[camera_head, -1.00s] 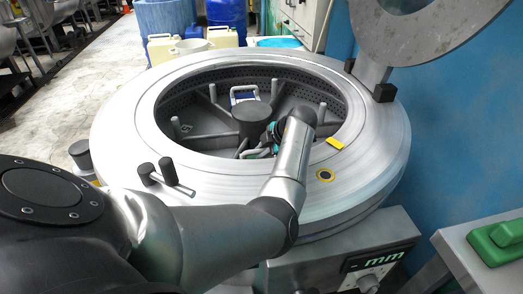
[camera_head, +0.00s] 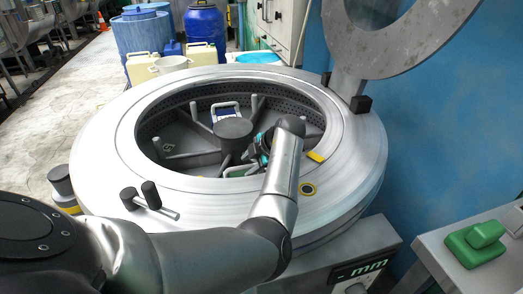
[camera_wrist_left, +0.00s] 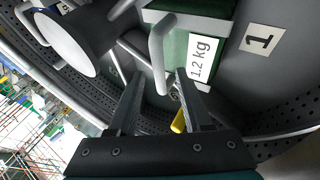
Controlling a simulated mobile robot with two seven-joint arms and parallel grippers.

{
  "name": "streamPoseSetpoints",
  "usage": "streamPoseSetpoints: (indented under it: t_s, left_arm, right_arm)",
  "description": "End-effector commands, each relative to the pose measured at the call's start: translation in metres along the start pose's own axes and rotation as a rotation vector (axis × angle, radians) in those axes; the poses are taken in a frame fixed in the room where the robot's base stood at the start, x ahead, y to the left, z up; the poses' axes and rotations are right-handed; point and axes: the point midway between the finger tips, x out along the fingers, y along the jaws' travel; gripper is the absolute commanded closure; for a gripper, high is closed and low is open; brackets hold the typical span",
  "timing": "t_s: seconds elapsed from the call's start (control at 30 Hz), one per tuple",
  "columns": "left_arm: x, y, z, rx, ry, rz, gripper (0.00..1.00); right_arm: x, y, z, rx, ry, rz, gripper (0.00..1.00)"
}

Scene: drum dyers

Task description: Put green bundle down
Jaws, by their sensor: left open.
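The green bundle (camera_wrist_left: 172,48) lies inside the drum, with a white 1.2 kg label on it. In the head view only a small green part of the bundle (camera_head: 240,171) shows past my arm and the rim. My left gripper (camera_wrist_left: 157,88) is open inside the drum. Its two fingers are on either side of a pale handle bar (camera_wrist_left: 157,58) by the bundle; I cannot tell whether they touch it. In the head view the left gripper (camera_head: 259,150) is partly hidden by my wrist. My right gripper is not in view.
The round steel drum rim (camera_head: 105,140) surrounds my left forearm's reach. Inside are a central hub (camera_head: 233,130), radial dividers with upright posts, and a blue bundle (camera_head: 225,113) in a far compartment. The raised lid (camera_head: 375,60) stands at the right. A plate marked 1 (camera_wrist_left: 262,40) is beside the bundle.

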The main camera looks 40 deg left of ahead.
Motion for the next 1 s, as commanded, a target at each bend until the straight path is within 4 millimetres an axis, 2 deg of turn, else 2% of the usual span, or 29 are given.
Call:
streamPoseSetpoints:
  t_s: [0.4,0.6,0.8,1.0]
  left_arm:
    - [-0.056,0.001,0.0,-0.001,-0.003,0.0,0.5]
    - [-0.076,0.001,0.0,0.0,-0.002,0.0,0.5]
    - [-0.085,0.0,0.0,0.0,-0.001,0.0,0.5]
    - [-0.086,0.0,0.0,-0.001,0.0,0.0,0.5]
  right_arm:
    - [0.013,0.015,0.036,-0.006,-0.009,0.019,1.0]
    - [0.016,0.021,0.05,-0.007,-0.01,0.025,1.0]
    - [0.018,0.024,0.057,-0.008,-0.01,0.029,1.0]
    - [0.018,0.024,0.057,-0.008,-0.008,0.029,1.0]
